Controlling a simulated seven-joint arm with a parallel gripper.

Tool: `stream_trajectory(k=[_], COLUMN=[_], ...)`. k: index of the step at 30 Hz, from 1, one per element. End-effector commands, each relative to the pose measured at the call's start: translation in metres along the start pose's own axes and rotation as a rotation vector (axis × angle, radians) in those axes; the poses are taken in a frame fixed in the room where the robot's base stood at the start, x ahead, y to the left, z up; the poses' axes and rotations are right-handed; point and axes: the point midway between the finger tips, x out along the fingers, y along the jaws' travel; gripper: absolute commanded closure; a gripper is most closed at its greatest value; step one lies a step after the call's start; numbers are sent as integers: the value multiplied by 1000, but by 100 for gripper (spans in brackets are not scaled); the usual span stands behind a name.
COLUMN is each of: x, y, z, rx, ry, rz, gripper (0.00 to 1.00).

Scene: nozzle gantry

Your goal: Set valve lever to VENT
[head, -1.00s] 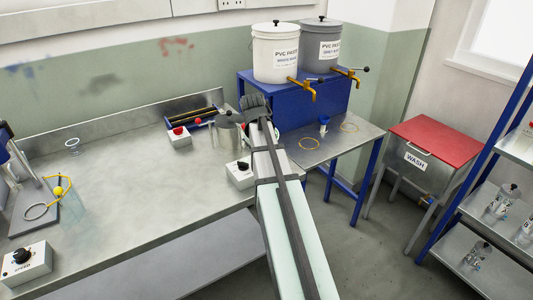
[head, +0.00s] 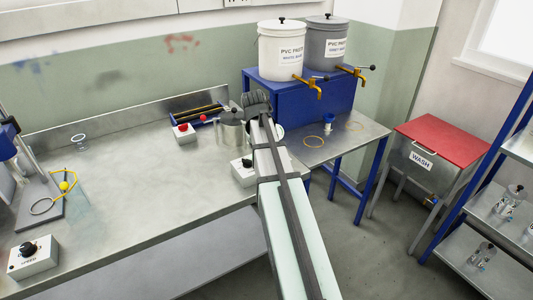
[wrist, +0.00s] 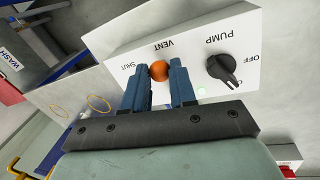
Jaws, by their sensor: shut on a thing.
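The valve lever's orange ball knob (wrist: 158,70) shows in the wrist view on a white control box (wrist: 185,35). My gripper (wrist: 159,82) is shut on the lever, with its blue fingers on either side of the ball. The ball sits just below the printed word VENT, with SHUT to its left. The lever's stem is hidden by the ball and fingers. A black PUMP knob (wrist: 225,68) is to the right, near OFF, with a green light below it. In the head view the white box (head: 243,172) is partly hidden by my arm, and my gripper is hidden.
A metal pot (head: 231,125) and a white box with a red button (head: 183,133) stand behind on the bench (head: 130,185). A blue stand (head: 300,95) with two paste buckets is at the back. The bench middle is clear.

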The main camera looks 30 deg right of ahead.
Motion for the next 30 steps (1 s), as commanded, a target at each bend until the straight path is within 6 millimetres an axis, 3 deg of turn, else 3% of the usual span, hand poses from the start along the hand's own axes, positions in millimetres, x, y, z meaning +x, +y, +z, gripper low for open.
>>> stream_trajectory(k=[8,20,30], x=[0,-7,-58], y=[-1,0,0], z=[0,-1,-2], rx=[-2,-2,-2], ry=[0,1,3], rz=[-2,-1,-1], gripper=[50,49,49])
